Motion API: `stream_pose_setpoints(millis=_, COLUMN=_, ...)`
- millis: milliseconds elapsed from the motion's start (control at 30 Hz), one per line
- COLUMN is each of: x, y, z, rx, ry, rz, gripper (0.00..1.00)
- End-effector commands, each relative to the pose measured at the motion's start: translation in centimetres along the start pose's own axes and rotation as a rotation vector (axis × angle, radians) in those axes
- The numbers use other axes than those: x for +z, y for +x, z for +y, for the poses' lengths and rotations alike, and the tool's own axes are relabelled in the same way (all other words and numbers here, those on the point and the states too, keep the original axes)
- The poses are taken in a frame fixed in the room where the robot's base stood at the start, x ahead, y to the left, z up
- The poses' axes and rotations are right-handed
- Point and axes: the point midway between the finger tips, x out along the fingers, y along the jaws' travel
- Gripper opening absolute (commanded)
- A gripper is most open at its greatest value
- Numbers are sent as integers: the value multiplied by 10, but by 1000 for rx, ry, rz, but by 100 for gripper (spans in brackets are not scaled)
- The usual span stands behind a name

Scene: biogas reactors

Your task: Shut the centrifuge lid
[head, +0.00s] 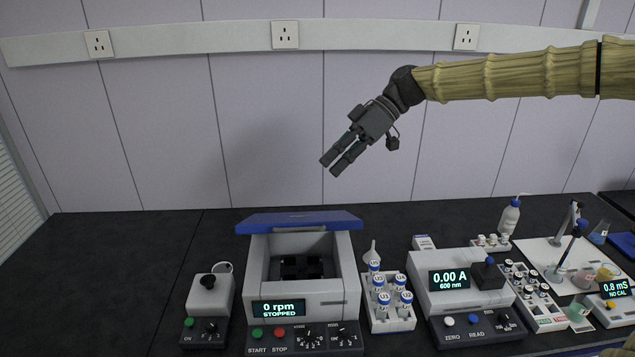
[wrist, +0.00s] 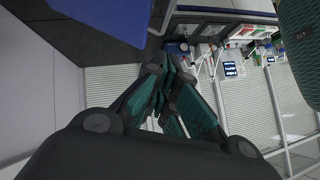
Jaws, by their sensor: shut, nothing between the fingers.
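The centrifuge (head: 303,290) is a grey box on the dark bench, with its display reading 0 rpm, STOPPED. Its blue lid (head: 299,221) stands raised at the back edge, so the chamber with the dark rotor (head: 301,267) is open to view. My gripper (head: 333,168) hangs in the air above and slightly right of the lid, apart from it, fingers pointing down and left. In the wrist view its fingers (wrist: 172,75) are together with nothing between them. A blue panel at the upper left of the wrist view (wrist: 100,18) appears to be the lid.
A small mixer (head: 209,305) stands left of the centrifuge. More glassware and a meter (head: 612,303) fill the right side. The bench's far left is clear.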

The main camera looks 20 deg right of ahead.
Motion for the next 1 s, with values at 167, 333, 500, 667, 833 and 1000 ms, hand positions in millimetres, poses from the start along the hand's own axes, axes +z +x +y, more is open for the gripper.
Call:
stream_pose_setpoints(millis=167, x=-9, y=30, z=-1, rx=-12, ry=-5, rz=-10, gripper=0)
stream_pose_setpoints(millis=333, x=-9, y=57, z=-1, rx=-12, ry=-6, rz=-9, gripper=0)
stream_pose_setpoints(millis=500, x=-8, y=82, z=-1, rx=-12, ry=-6, rz=-10, gripper=0)
stream_pose_setpoints(millis=667, x=-7, y=102, z=-2, rx=-11, ry=-5, rz=-9, gripper=0)
stream_pose_setpoints(millis=833, x=9, y=115, z=-2, rx=-10, ry=-4, rz=-8, gripper=0)
stream_pose_setpoints(millis=1000, x=19, y=123, z=-1, rx=-8, ry=-5, rz=-7, gripper=0)
